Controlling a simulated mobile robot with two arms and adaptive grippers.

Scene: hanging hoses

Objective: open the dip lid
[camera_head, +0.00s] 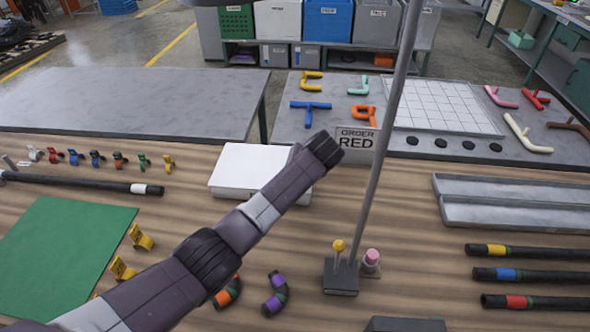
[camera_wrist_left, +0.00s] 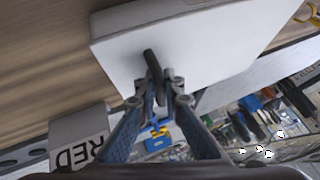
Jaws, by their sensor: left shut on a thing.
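The dip lid appears as the white flat top (camera_head: 245,165) of a low box on the wooden table in the head view; it looks flat there. In the left wrist view the white lid (camera_wrist_left: 120,50) has a dark bar-like handle (camera_wrist_left: 150,60) on it. My left gripper (camera_wrist_left: 157,85) is shut on this handle, with a finger on each side. In the head view my left arm crosses in front of the box's right part, and the fingers are hidden. My right gripper is not in view.
A green mat (camera_head: 65,250) lies left; a grey tray (camera_head: 515,190) and banded hoses (camera_head: 530,275) lie right.

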